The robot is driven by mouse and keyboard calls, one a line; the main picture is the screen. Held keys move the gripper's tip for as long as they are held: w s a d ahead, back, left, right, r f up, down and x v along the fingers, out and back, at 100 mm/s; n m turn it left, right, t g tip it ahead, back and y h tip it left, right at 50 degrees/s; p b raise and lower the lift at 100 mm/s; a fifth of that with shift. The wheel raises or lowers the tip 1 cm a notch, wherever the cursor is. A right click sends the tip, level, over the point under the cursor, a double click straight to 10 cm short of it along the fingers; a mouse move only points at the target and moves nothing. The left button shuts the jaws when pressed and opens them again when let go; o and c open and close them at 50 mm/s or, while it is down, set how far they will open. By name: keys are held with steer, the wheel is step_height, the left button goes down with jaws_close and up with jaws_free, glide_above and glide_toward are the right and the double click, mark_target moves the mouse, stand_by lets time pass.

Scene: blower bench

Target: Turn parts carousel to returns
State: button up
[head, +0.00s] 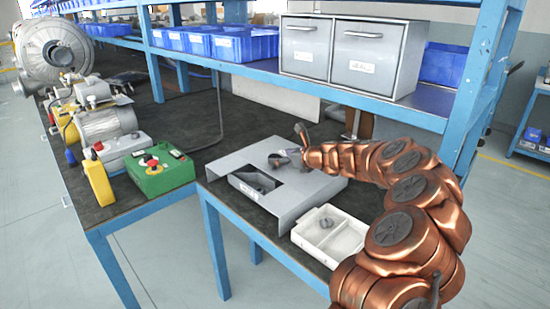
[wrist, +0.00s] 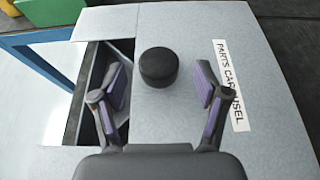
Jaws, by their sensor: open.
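The parts carousel has a flat grey cover (head: 300,205) on the near bench, with a dark opening (head: 262,178) at its left showing a divided compartment inside. In the wrist view the cover (wrist: 185,125) carries a PARTS CAROUSEL label (wrist: 232,85) and a round black knob (wrist: 158,67). The opening (wrist: 92,95) lies left of the knob there. My gripper (wrist: 160,84) is open, with one finger on each side of the knob in the picture; I cannot tell whether either touches it. In the head view my gripper (head: 287,156) is low over the cover and the knob is not clear.
A white divided tray (head: 345,243) with a small grey part stands right of the carousel. A green control box (head: 160,172) with a red button and a motor (head: 105,123) are on the left. A shelf with grey drawers (head: 340,50) and blue bins (head: 245,45) hangs behind.

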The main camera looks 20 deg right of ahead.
mark_target(275, 156)
steer(key=shift+x, duration=1.15)
steer(key=shift+w+a+f, duration=0.25)
steer(key=shift+w+a, duration=0.1)
steer(key=shift+w, duration=0.25)
steer(key=shift+c, duration=0.2)
jaws_close()
